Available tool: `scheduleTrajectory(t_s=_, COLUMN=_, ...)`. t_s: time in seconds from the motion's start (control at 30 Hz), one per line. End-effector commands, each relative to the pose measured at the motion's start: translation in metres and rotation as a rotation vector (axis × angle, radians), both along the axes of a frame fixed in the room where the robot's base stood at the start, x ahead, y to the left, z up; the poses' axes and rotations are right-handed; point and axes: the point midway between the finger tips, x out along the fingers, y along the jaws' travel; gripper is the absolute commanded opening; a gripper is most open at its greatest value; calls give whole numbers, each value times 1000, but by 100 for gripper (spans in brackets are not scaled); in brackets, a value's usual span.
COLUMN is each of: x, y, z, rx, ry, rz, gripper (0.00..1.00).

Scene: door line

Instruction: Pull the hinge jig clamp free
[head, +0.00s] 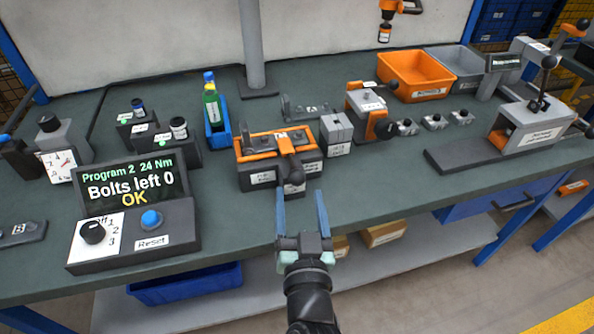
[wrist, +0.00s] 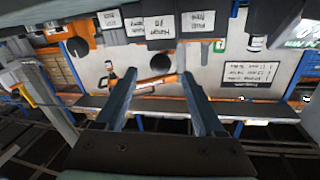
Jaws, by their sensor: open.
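The hinge jig is a dark block with an orange top frame (head: 262,147), near the bench's front edge in the head view. The fingers look apart from the clamp, though the exact gap cannot be told. In the wrist view my gripper (wrist: 158,76) shows open, with labelled dark blocks (wrist: 160,27) beyond it, upside down.
A control box (head: 135,215) reads "Bolts left 0 OK" at left. A green bottle (head: 212,105) stands in a blue holder behind the jig. A grey block (head: 337,130) and an orange-grey fixture (head: 367,108) stand close right. Bare bench (head: 375,175) lies at front right.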

Motion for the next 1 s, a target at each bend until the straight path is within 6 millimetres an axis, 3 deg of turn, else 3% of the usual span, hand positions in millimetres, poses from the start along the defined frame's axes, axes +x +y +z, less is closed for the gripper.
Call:
scheduleTrajectory(t_s=0.1, x=23, y=2, z=2, rx=-1, ry=0, rz=1, gripper=71)
scheduleTrajectory(t_s=0.33, x=52, y=4, z=1, rx=0, ry=0, rz=1, gripper=71)
scheduleTrajectory(t_s=0.77, x=61, y=4, z=0, rx=0, ry=0, rz=1, gripper=71)
scheduleTrajectory(t_s=1.0, x=61, y=4, z=0, rx=0, ry=0, rz=1, gripper=31)
